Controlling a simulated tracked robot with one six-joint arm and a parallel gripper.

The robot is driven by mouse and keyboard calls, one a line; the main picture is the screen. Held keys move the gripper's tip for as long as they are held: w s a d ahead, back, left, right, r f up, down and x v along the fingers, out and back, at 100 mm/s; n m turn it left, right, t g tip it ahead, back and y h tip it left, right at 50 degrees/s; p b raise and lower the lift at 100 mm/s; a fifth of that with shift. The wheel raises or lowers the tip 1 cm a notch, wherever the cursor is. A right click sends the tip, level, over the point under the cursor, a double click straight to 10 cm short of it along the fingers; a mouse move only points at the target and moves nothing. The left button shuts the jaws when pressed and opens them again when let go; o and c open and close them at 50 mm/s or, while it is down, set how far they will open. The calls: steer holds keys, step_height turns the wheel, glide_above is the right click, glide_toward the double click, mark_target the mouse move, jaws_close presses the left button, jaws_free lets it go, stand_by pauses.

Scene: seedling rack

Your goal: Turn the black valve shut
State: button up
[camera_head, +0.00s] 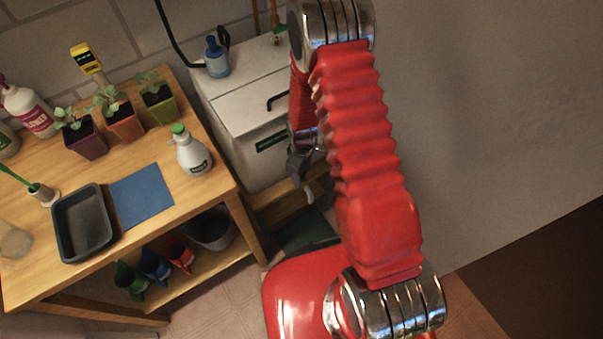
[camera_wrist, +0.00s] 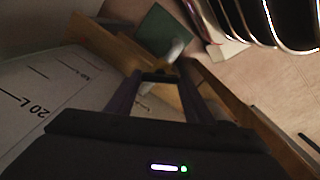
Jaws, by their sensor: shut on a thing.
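My gripper (camera_head: 304,163) is low beside the front of the white tank (camera_head: 233,133), partly hidden by my red arm in the head view. In the wrist view its two fingers (camera_wrist: 158,79) reach forward and are shut on a small dark piece between their tips, the black valve (camera_wrist: 158,76). The view is dim and the fingers cover much of the valve, so its exact angle cannot be told. A pale spout (camera_wrist: 174,50) shows just beyond the fingertips. The tank's side (camera_wrist: 40,100) carries litre marks, one reading 20 L.
A wooden bench (camera_head: 215,180) stands at left with potted seedlings (camera_head: 122,121), a spray bottle (camera_head: 191,152), a blue mat (camera_head: 141,195) and a dark tray (camera_head: 83,225). A blue bottle (camera_head: 216,58) stands on the tank. A dark green object (camera_wrist: 163,29) lies below the spout.

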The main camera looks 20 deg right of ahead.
steer(key=shift+s+d, duration=0.1)
steer(key=shift+s, duration=0.1)
stand_by(0.5)
steer(key=shift+m, duration=0.4)
steer(key=shift+s+m, duration=0.1)
steer(key=shift+m, duration=2.4)
steer(key=shift+f, duration=0.1)
steer(key=o, duration=1)
steer(key=shift+o, duration=0.2)
steer(key=shift+w+r, duration=0.2)
